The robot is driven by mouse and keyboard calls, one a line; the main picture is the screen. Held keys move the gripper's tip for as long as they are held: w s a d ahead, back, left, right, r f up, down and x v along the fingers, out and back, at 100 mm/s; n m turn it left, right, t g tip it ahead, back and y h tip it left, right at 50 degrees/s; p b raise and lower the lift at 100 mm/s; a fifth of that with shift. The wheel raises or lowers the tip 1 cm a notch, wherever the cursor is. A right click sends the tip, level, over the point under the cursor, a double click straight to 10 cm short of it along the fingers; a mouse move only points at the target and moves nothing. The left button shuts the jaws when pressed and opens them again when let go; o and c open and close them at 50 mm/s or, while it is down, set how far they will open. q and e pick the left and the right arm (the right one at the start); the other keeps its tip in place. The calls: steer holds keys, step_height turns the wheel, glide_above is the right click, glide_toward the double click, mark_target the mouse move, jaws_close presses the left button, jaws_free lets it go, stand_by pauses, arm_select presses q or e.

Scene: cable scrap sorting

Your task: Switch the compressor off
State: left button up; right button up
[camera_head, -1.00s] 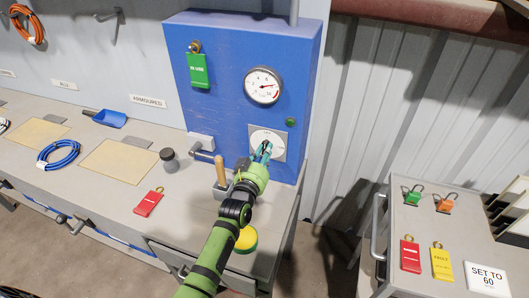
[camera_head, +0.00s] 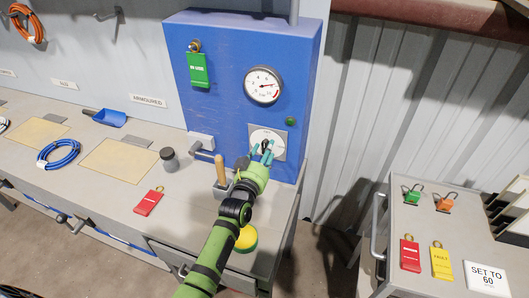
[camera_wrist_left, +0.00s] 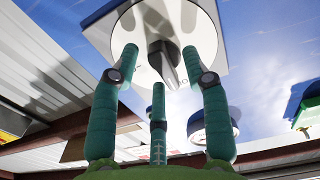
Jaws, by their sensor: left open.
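The compressor is a blue cabinet (camera_head: 225,110) on the wall behind the bench. A black rotary switch knob (camera_head: 266,146) sits on a white round dial plate (camera_head: 280,137) low on its front. My left gripper (camera_head: 262,156) is right at the knob with its teal fingers spread. In the left wrist view, the dark knob (camera_wrist_left: 166,65) lies between the open fingers of the gripper (camera_wrist_left: 159,72); I see no clear contact. The dial's markings are too small to read. A pressure gauge (camera_head: 262,86) and a green lamp (camera_head: 290,121) are above the dial. My right gripper is not in view.
A green tag (camera_head: 197,70) hangs on the cabinet. Near my left arm are a wooden handle (camera_head: 220,168), a grey jar (camera_head: 169,160), a red tag (camera_head: 149,202) and a yellow-green round item (camera_head: 246,240). A side table (camera_head: 400,213) with tags stands right.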

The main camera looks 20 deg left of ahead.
arm_select(q)
steer(key=s, duration=1.2)
steer(key=shift+a, duration=0.2)
